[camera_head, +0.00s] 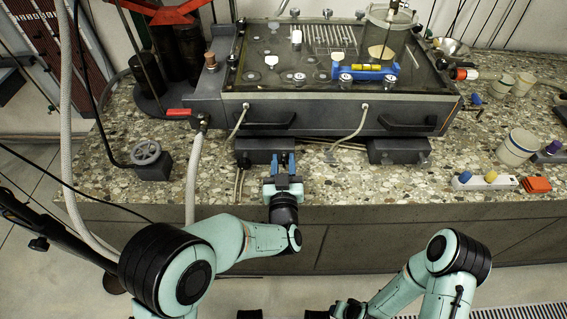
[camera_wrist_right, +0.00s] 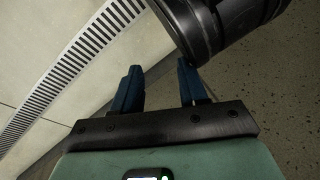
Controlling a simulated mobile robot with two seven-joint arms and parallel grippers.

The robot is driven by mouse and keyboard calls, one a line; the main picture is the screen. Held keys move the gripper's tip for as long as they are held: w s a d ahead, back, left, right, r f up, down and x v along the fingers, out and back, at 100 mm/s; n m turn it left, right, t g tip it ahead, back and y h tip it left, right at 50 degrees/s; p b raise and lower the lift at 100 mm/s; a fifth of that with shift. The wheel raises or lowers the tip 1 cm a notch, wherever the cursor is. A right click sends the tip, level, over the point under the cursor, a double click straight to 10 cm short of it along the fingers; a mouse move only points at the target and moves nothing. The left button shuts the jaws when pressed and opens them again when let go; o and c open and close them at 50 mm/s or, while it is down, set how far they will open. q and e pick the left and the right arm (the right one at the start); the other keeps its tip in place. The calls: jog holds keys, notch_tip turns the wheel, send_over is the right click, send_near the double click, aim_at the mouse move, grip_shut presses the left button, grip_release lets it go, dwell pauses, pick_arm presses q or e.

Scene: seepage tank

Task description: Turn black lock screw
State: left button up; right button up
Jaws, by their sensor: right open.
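My left gripper (camera_head: 283,158) is at the front edge of the stone worktop, pointing at the dark support block (camera_head: 258,146) under the tank's left front. My right gripper (camera_wrist_right: 160,67) is open and empty in the right wrist view, above the floor and away from the worktop.
The tank (camera_head: 340,108) stands on the worktop, with hoses and dark handles on its front. A second block (camera_head: 399,151) sits to the right, a grey handwheel (camera_head: 147,152) to the left. Cups, plugs and an orange piece (camera_head: 536,185) lie at right. A floor grate (camera_wrist_right: 80,62) is below.

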pick_arm(q)
grip_shut()
pick_arm(e)
jog(key=shift+w+r, duration=0.1)
